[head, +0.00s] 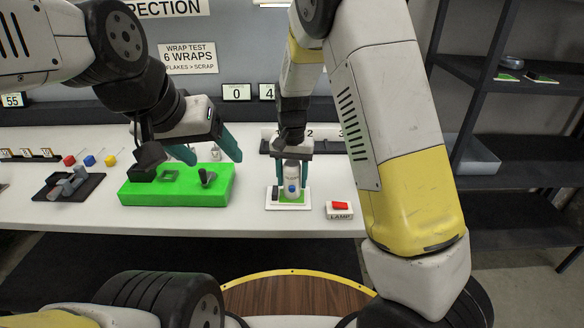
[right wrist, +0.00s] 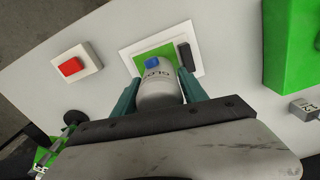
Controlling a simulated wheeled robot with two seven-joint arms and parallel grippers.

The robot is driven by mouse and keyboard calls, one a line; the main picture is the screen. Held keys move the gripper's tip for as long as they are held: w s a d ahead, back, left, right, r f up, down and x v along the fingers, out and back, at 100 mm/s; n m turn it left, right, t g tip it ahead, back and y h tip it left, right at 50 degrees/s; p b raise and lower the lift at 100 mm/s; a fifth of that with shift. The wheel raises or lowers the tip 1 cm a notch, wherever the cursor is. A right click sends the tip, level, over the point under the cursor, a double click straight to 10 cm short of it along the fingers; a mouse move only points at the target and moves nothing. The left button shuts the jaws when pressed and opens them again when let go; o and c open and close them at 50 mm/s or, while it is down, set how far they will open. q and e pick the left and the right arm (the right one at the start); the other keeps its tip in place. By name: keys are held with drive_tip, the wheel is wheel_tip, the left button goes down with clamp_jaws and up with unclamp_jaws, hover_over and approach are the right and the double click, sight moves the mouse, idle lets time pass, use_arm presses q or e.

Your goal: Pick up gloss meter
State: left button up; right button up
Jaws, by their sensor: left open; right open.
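The gloss meter (head: 292,182) is a pale grey-white rounded body with a blue button. It stands on a white-framed base (head: 273,207) with a green pad, which also shows in the right wrist view (right wrist: 192,47). My right gripper (head: 293,178) is over the meter from above, open, with one teal finger on each side. In the right wrist view the meter (right wrist: 155,90) sits between the fingers; whether they touch it I cannot tell. My left gripper (head: 207,153) is open and empty above the green block (head: 215,191).
The red-buttoned lamp box (head: 340,210) is close to the right of the base. A black fixture (head: 68,185) and small coloured cubes (head: 90,161) are at the left. Number displays (head: 237,92) stand at the back. Bare white tabletop lies between the green block and the base.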

drive_tip(key=shift+f, duration=0.75)
drive_tip(key=shift+w, duration=0.1)
clamp_jaws()
drive_tip(key=shift+r, duration=0.1)
